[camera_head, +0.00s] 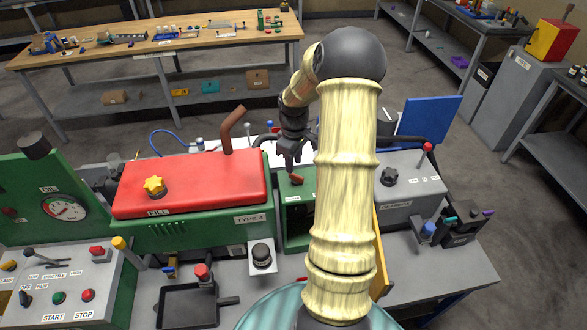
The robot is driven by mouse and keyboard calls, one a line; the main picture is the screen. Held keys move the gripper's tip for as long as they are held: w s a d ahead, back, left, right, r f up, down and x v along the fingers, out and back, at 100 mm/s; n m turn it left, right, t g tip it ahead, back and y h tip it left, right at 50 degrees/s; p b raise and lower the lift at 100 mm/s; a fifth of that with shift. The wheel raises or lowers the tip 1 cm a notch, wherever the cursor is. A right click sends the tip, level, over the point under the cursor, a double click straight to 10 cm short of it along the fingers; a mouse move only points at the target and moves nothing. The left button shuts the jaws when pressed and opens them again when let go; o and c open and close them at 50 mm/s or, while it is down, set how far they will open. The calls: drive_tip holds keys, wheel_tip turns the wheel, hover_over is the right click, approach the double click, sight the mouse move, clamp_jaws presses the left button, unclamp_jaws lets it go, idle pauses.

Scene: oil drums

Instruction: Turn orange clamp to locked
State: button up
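A small orange-red piece (297,179), which looks like the clamp, sits on top of the green box with a dark opening (290,220), right of the red-topped machine. Its handle's position is too small to read. My gripper (290,164) is dark and points down just above and behind this piece. Its fingertips are close to the piece, but I cannot tell whether they touch it or how far apart they are. My pale yellow arm covers the right part of the green box and whatever lies behind it.
The red-topped green machine (190,185) stands left, with a brown pipe (232,130) rising near my gripper. A grey box with a red-knobbed lever (423,165) and a blue panel (430,120) stand right. A control panel with buttons (65,285) is front left.

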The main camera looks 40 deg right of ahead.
sight(294, 174)
wheel_tip(294, 174, down, 5)
drive_tip(key=shift+p, duration=0.5)
drive_tip(key=shift+c, duration=0.2)
clamp_jaws()
